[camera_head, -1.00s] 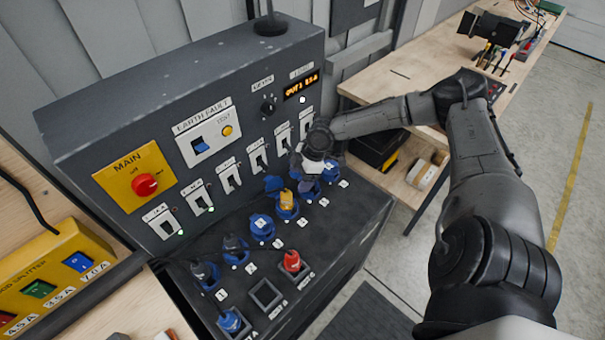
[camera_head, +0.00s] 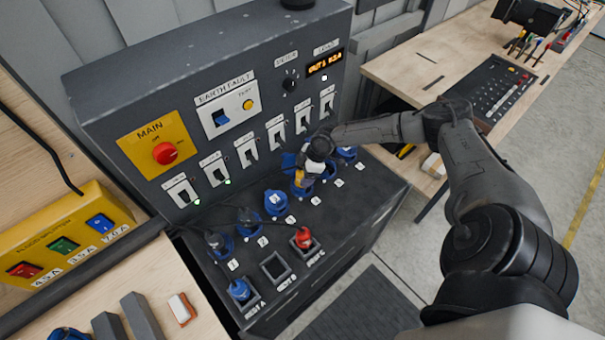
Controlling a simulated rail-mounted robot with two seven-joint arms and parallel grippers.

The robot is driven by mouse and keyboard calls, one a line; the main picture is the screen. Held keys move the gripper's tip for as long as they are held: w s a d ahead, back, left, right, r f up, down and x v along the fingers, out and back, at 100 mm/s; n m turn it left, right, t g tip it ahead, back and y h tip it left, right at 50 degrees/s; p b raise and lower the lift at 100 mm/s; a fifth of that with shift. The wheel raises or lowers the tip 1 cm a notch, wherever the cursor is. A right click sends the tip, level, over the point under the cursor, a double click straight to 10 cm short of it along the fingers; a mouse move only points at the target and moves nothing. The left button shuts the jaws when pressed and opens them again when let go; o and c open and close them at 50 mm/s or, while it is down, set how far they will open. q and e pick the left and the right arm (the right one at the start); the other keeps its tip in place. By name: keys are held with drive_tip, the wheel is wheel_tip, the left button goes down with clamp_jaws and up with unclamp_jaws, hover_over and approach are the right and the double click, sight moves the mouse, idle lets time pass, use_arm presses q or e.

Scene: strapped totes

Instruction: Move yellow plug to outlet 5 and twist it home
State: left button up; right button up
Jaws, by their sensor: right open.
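The yellow plug (camera_head: 299,181) stands in the blue outlet marked 4, in the row along the dark panel's sloping front. My right gripper (camera_head: 307,168) is open, just above and behind the yellow plug and partly covering it. I cannot tell whether its fingers touch the plug. Outlet 5 (camera_head: 328,172) is the blue socket just right of and beyond the yellow plug, partly hidden by the gripper. My left gripper is not in view.
Dark plugs with cables stand in outlet 1 (camera_head: 219,246) and outlet 2 (camera_head: 248,222). A red plug (camera_head: 304,238) and a blue plug (camera_head: 240,290) sit in the front row. Switches line the upright panel (camera_head: 235,180). A yellow splitter box (camera_head: 60,240) is at left.

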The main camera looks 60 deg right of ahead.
drive_tip(key=shift+w+a+f, duration=0.15)
drive_tip(key=shift+w+f, duration=0.05)
drive_tip(key=shift+f, duration=0.5)
drive_tip(key=c, duration=1.1)
drive_tip(key=shift+n+b, duration=0.5)
drive_tip(key=shift+b, duration=0.3)
drive_tip(key=shift+n+g+y+b, duration=0.4)
drive_tip(key=shift+n+b, duration=0.4)
